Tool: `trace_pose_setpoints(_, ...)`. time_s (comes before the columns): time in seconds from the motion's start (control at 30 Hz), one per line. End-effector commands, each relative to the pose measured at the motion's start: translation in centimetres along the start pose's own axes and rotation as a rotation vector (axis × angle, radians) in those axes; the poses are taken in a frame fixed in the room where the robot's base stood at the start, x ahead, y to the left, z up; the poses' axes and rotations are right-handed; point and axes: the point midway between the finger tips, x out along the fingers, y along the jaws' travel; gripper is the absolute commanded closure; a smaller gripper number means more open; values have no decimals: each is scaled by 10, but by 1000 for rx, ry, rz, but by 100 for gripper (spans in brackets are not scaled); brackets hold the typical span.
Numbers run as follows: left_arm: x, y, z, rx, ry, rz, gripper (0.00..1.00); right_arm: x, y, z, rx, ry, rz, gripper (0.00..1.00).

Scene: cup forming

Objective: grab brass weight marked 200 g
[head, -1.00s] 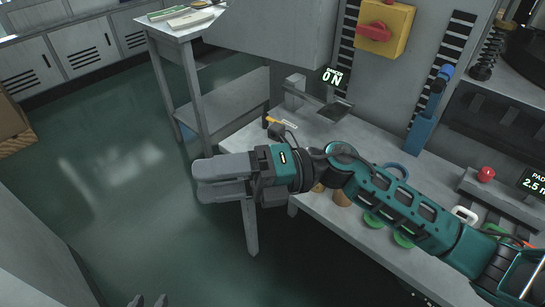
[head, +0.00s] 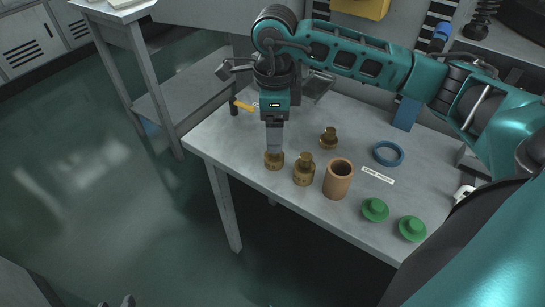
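Three brass weights with knobs stand on the grey table. One (head: 274,164) is near the left front edge, one (head: 304,176) is just right of it, and a smaller one (head: 329,138) is farther back. Their markings are too small to read. My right gripper (head: 274,150) points straight down over the leftmost weight, its fingertips at the knob, which they hide. The fingers line up from this side, so I cannot tell whether they grip it. Two grey fingertips at the bottom edge look like my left gripper (head: 116,302), apart and empty.
A brown cup-shaped cylinder (head: 337,180) stands close right of the weights. Two green knobbed pieces (head: 375,210) lie farther right, with a blue ring (head: 388,153) behind. A yellow-handled tool (head: 244,106) is at the table's left. The table (head: 232,150) is bare left of the weights.

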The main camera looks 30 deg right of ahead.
Motion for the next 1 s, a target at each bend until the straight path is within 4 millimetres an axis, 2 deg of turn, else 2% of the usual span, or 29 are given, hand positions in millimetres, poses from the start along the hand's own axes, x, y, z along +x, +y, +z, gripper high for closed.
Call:
trace_pose_setpoints(0.03,1,0,4,0,-3,0,59,10,1,0,0,1,3,24)
trace_pose_setpoints(0.1,2,0,6,-1,-5,0,59,18,0,0,-1,0,2,24)
trace_pose_setpoints(0.37,3,0,9,-1,-5,0,59,34,1,0,-1,-2,3,24)
trace_pose_setpoints(0.63,8,0,16,-2,-5,0,59,73,3,0,0,-1,4,24)
trace_pose_setpoints(0.9,8,0,15,-5,-5,-1,59,76,2,0,-1,-3,1,25)
trace_pose_setpoints(1.0,8,0,15,-7,-4,-1,59,76,2,0,-1,-3,1,35)
